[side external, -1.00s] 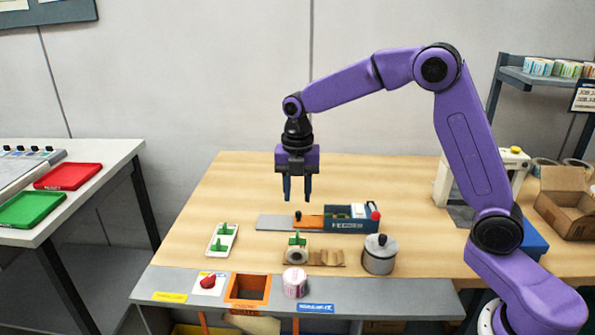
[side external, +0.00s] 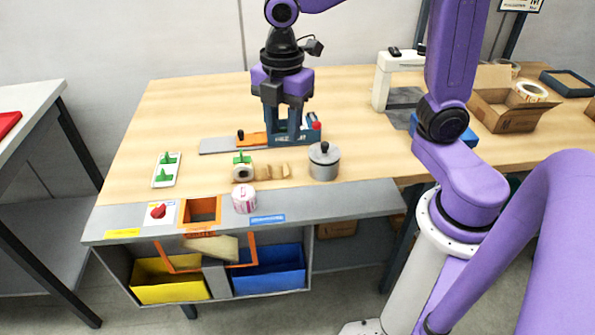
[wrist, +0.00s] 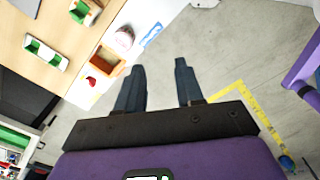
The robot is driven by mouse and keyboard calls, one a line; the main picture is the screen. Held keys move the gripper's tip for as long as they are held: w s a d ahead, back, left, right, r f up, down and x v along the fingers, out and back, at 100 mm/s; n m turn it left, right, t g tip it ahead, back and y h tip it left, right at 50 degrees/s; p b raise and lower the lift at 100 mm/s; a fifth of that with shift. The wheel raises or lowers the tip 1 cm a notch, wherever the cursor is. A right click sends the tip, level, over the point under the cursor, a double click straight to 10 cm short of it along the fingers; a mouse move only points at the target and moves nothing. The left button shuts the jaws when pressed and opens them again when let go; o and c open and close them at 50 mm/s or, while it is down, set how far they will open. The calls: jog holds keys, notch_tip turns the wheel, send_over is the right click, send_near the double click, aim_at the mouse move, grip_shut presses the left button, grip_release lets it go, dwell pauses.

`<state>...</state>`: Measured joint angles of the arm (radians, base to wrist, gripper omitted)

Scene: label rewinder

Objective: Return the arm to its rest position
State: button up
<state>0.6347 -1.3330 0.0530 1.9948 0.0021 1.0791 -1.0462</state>
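My purple arm ends in my gripper (side external: 283,137), which hangs with its fingers down in the side view. The fingers stand apart with nothing between them; they also show apart and empty in the wrist view (wrist: 158,75). In the side view they overlap the blue box of the label rewinder (side external: 292,138); whether they touch it I cannot tell. In the wrist view, bare grey floor lies beyond the fingertips.
On the bench (side external: 190,100) stand a lidded metal pot (side external: 324,163), a pink-and-white roll (side external: 244,200), a white tray with green clips (side external: 167,170) and a white press-like frame (side external: 383,80). An open carton (side external: 505,110) sits at right. An orange-rimmed opening (side external: 203,212) is near the front edge.

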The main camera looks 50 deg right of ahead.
jog(key=s+d+f+m, duration=0.2)
jog(key=s+d+m, duration=0.1)
jog(key=s, duration=0.5)
jog(key=s+d+f+m, duration=0.2)
jog(key=s+m, duration=0.2)
jog(key=s, duration=0.5)
jog(key=shift+d, duration=0.4)
jog(key=shift+o, duration=0.4)
dwell(1.3)
